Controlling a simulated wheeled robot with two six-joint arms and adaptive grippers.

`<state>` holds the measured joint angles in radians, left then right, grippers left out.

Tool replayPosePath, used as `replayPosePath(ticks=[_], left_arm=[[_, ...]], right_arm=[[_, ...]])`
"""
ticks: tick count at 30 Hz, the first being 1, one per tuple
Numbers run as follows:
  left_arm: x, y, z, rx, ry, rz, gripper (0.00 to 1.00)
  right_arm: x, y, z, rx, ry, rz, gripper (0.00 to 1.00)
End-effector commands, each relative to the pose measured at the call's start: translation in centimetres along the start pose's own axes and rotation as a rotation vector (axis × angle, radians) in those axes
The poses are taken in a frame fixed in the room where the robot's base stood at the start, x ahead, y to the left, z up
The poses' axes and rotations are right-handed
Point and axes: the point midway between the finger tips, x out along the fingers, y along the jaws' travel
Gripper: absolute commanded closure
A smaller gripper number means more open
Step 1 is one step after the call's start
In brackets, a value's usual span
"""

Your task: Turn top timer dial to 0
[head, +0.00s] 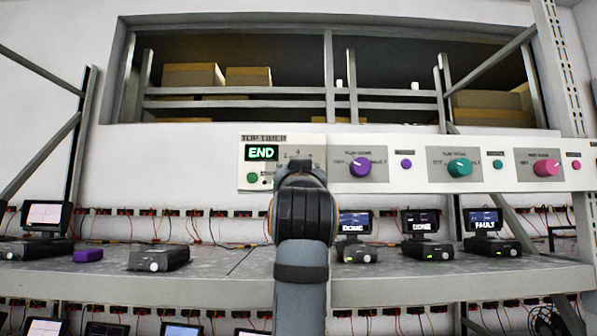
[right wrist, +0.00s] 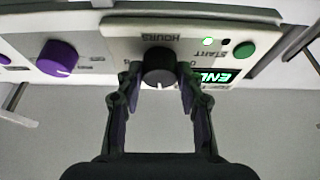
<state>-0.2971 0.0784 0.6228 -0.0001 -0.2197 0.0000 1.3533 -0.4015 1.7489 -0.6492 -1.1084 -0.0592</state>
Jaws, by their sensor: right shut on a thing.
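The top timer panel (head: 247,178) is at the middle of the head view, with a green END display (head: 262,153) and a green START button (head: 252,178). My right arm covers its dial there. In the right wrist view, which looks upside down, the black HOURS dial (right wrist: 159,64) shows a white pointer mark at its lower edge. My right gripper (right wrist: 158,82) is shut on the dial, one finger on each side. The number at the pointer is not readable. My left gripper is in neither view.
A purple knob (head: 360,167), a teal knob (head: 459,168) and a pink knob (head: 546,168) sit on the same rail to the right. Below, a grey shelf (head: 215,287) holds several small devices with screens, reading DONE or FAULT on the right.

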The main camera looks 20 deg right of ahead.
Motion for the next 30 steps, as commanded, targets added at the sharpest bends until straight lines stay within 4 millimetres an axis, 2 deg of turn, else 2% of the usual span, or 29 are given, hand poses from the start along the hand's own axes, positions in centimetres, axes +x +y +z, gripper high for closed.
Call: replayPosePath(ticks=[11, 30], left_arm=[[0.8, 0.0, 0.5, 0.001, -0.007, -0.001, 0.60], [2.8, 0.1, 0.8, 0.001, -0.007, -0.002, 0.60]], right_arm=[[-0.1, 0.3, 0.1, -0.119, 0.001, -0.047, 0.94], [0.1, 0.9, -0.3, -0.663, 0.002, -0.271, 0.94]])
